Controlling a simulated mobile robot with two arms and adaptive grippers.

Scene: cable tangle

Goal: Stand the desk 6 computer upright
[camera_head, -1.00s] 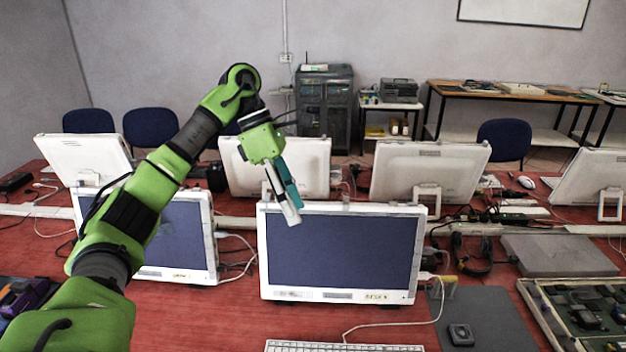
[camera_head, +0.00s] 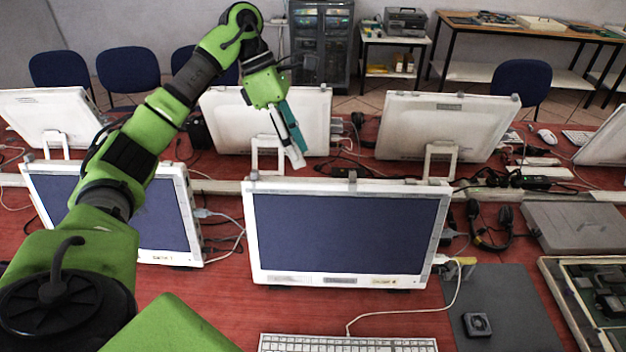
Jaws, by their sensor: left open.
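A white all-in-one computer (camera_head: 345,235) with a dark screen stands at the centre, facing me and leaning slightly back. A second one (camera_head: 165,222) stands to its left, partly hidden by my left arm. Both have small labels on the lower bezel, too blurred to read, so I cannot tell which is desk 6. Three computers show their white backs across the table: left (camera_head: 45,110), middle (camera_head: 235,120) and right (camera_head: 440,125). My left gripper (camera_head: 291,146) is open and empty, pointing down in front of the middle one's back, above the centre computer's top edge. My right gripper is out of view.
The red table (camera_head: 215,310) holds a keyboard (camera_head: 345,343), a dark mat (camera_head: 500,305), a parts tray (camera_head: 555,290), headphones (camera_head: 488,225) and a grey flat case (camera_head: 575,226). Cables lie between the computers. Blue chairs and a dark cabinet (camera_head: 321,45) stand beyond.

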